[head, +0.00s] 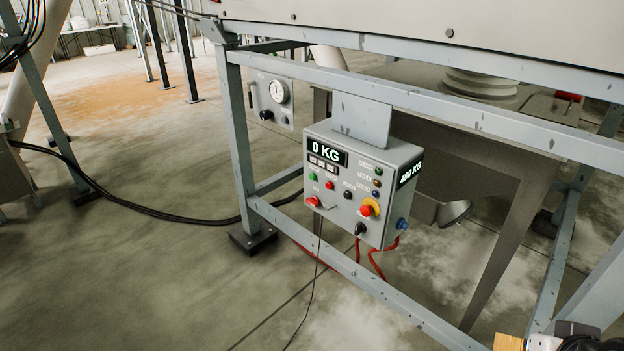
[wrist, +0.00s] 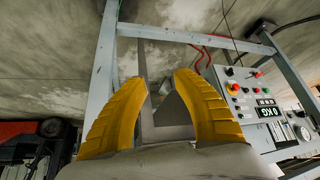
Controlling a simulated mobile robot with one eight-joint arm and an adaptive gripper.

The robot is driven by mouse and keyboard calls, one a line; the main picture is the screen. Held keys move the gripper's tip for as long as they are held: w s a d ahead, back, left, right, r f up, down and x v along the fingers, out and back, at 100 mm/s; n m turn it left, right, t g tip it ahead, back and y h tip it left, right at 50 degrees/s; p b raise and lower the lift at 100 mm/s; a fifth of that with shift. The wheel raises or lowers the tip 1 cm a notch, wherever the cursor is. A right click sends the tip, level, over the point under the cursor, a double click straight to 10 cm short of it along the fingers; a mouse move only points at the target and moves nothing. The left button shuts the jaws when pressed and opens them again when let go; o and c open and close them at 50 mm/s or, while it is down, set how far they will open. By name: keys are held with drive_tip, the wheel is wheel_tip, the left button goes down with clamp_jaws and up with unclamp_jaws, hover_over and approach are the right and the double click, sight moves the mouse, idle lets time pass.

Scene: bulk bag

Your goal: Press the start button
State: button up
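The grey control box (head: 340,190) hangs on a steel frame, its display reading 0 KG. Its front carries a green button (head: 313,177), a red button (head: 329,185), a red knob (head: 313,201), a black button (head: 347,195) and a red-on-yellow stop button (head: 369,208). Button labels are too small to read, so I cannot tell which is marked start. In the wrist view the box (wrist: 248,98) appears upside down at the right. My gripper (wrist: 158,82) has two yellow fingers spread apart, open and empty, away from the box.
Steel frame rails (head: 400,95) run above and below the box. A gauge panel (head: 270,100) hangs behind it to the left. Red cables (head: 375,265) hang beneath the box. Black cables (head: 150,211) lie on the floor. Open concrete floor lies to the left.

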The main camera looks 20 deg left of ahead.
clamp_jaws()
idle(1.3)
